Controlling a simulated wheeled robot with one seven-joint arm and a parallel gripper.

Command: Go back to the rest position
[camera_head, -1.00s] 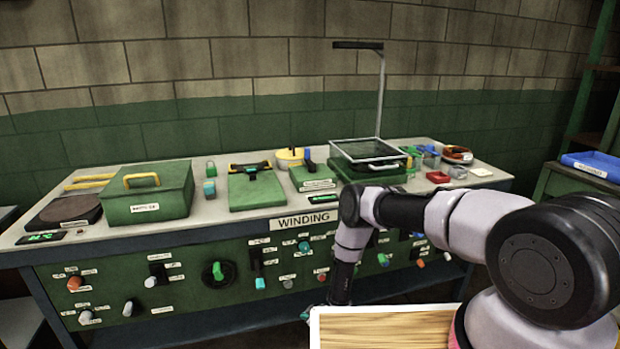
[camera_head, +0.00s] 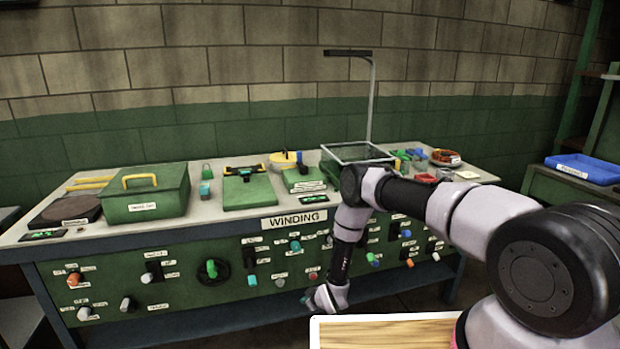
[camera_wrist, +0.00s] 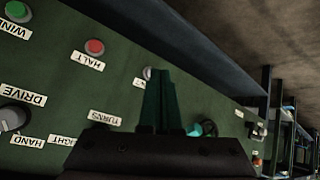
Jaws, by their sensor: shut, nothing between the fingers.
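My gripper (camera_head: 306,302) hangs at the end of my bent arm, low in front of the green control panel of the bench. In the wrist view its two teal fingers (camera_wrist: 159,82) are together, with nothing between them. Behind the fingers is the panel (camera_wrist: 65,95), seen tilted, with labels such as HALT and DRIVE. The fingers appear apart from the panel. In the head view the wrist hides part of the panel's lower edge.
The WINDING bench (camera_head: 235,225) carries a green lidded box (camera_head: 146,200), a green board (camera_head: 249,191) and a wire-framed tray (camera_head: 345,152). Knobs stick out of its front. A red button (camera_wrist: 94,47) shows in the wrist view. A blue bin (camera_head: 585,168) stands at right. Floor right of the bench looks clear.

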